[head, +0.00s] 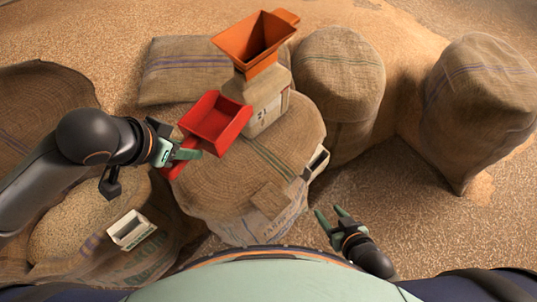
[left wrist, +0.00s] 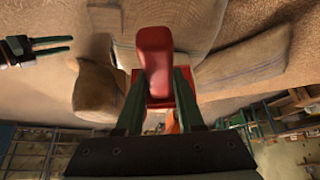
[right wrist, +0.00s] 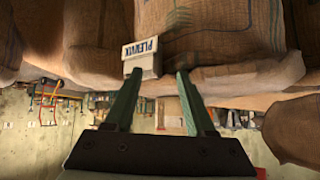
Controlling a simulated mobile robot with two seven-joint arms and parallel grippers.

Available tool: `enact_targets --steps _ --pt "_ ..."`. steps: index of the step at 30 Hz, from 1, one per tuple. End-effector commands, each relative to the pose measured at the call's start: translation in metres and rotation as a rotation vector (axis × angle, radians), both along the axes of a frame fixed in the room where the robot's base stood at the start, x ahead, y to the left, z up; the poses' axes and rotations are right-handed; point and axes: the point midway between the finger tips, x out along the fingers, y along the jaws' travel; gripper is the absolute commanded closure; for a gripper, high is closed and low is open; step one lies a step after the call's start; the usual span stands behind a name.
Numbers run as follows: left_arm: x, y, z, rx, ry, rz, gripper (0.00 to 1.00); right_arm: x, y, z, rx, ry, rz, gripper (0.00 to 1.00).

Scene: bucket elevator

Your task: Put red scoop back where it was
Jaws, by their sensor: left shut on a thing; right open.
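The red scoop (head: 214,122) is in the head view, its open tray over the left part of the middle sack. My left gripper (head: 187,154) is shut on the scoop's red handle. In the left wrist view the handle (left wrist: 155,60) lies between the two fingers. I cannot tell whether the scoop touches the sack below it. My right gripper (head: 335,217) is open and empty, to the right of the middle sack's front. In the right wrist view its fingers (right wrist: 155,85) are apart below a small white box.
An orange hopper (head: 257,43) stands on a small bag behind the scoop. The middle sack (head: 285,130) has a folded patch on top. A small white box (head: 130,230) sits on the front left sack (head: 75,225). More sacks stand right (head: 485,105). Grain floor is clear at right front.

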Motion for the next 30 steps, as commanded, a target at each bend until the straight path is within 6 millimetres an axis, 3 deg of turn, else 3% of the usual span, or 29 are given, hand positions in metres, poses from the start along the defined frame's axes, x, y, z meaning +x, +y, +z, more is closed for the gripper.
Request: enact_targets --steps 1,3,6,11,23,30 --pt "-0.007 -0.005 -0.031 0.012 0.008 -0.095 1.0 -0.001 0.001 -0.025 0.001 0.003 0.002 0.45" --pt "-0.017 -0.013 -0.051 0.018 0.018 -0.213 1.0 -0.001 0.002 -0.037 0.001 0.007 0.003 0.45" --pt "-0.03 -0.021 -0.07 0.026 0.026 -0.334 1.0 -0.001 0.003 -0.048 0.003 0.009 0.006 0.45" --pt "-0.034 -0.028 -0.084 0.031 0.031 -0.416 1.0 0.001 0.005 -0.052 0.006 0.003 0.009 0.45" --pt "0.042 -0.065 -0.12 0.031 0.031 -0.422 1.0 0.007 0.012 -0.053 0.016 -0.009 0.019 0.45" --pt "0.074 -0.079 -0.163 0.032 0.033 -0.421 1.0 0.009 0.016 -0.062 0.018 0.0 0.03 0.45"
